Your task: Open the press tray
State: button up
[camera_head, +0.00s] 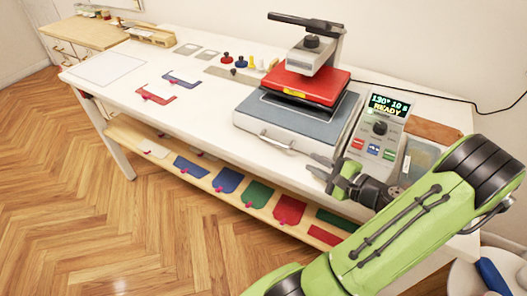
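The heat press stands on the white table, with a red upper plate (305,84) under a grey head and a black lever (305,21). Beneath it is the press tray (292,124), a grey-blue slab with a silver handle (277,142) on its front face. The tray sits under the red plate; I cannot tell how far it is pulled out. My gripper (318,166) is right of and in front of the handle, near the tray's front right corner, apart from the handle. Its fingers look parted and empty. My green arm comes from the lower right.
A control box (378,135) reading "130° 10 s READY" stands right of the press, close to my wrist. A lower shelf (203,180) holds several coloured pieces. Small coloured weights (240,61) stand behind left.

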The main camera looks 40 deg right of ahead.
aim_at(280, 146)
jog(key=b+x, duration=0.2)
jog(key=x, duration=1.3)
jog(key=shift+w+a, duration=0.1)
jog(key=shift+w, duration=0.1)
grip_shut()
